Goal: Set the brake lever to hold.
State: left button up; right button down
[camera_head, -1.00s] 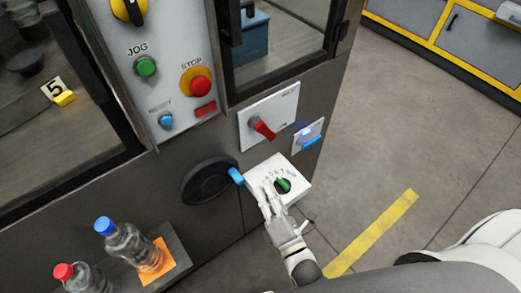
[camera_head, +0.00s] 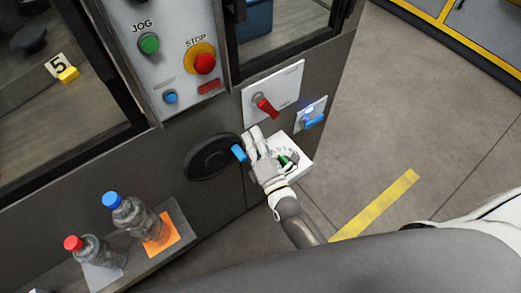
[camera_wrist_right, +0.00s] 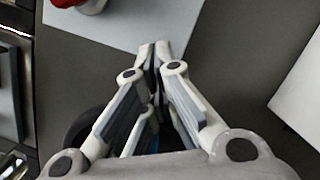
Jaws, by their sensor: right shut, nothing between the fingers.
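The red lever (camera_head: 267,107) sits on a white plate (camera_head: 290,80) on the dark machine front. It slants down to the right; the small labels beside it cannot be read. My right gripper (camera_head: 252,134) is just below the plate's lower left part, shut and empty, apart from the lever. In the right wrist view the closed fingertips (camera_wrist_right: 154,50) appear in front of the plate's lower edge (camera_wrist_right: 125,22). Only part of the red lever (camera_wrist_right: 72,3) shows at the top edge there. My left gripper is not in view.
A black handwheel (camera_head: 212,157) with a blue handle (camera_head: 239,153) is left of the gripper. A white box with a green knob (camera_head: 290,158) is behind and below it. A blue switch (camera_head: 312,121) is right of the plate. Bottles (camera_head: 135,218) stand on a shelf at lower left.

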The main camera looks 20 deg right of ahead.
aim_at(266, 107)
jog(key=d+r, duration=0.1)
jog(key=w+d+r+p, duration=0.1)
jog(key=d, duration=0.1)
jog(key=shift+d, duration=0.15)
jog(key=shift+w+d+n, duration=0.2)
jog(key=shift+d+n, duration=0.25)
jog(key=shift+n, duration=0.45)
jog(key=shift+w+d+f+n+y+b, duration=0.15)
jog(key=shift+d+n+y+b, duration=0.3)
jog(key=shift+n, duration=0.35)
jog(key=shift+w+d+r+n+y+b, duration=0.3)
jog(key=shift+d+r+n+y+b, duration=0.45)
jog(key=shift+n, duration=1.2)
jog(key=shift+w+d+r+n+y+b, duration=0.45)
jog(key=shift+d+n+b, duration=0.6)
jog(key=shift+n, duration=0.95)
jog(key=shift+w+d+r+n+y+b, duration=0.25)
jog(key=shift+d+n+y+b, duration=0.7)
jog(key=shift+n, duration=1)
jog(key=shift+s+a+r, duration=0.1)
jog(key=shift+a, duration=0.15)
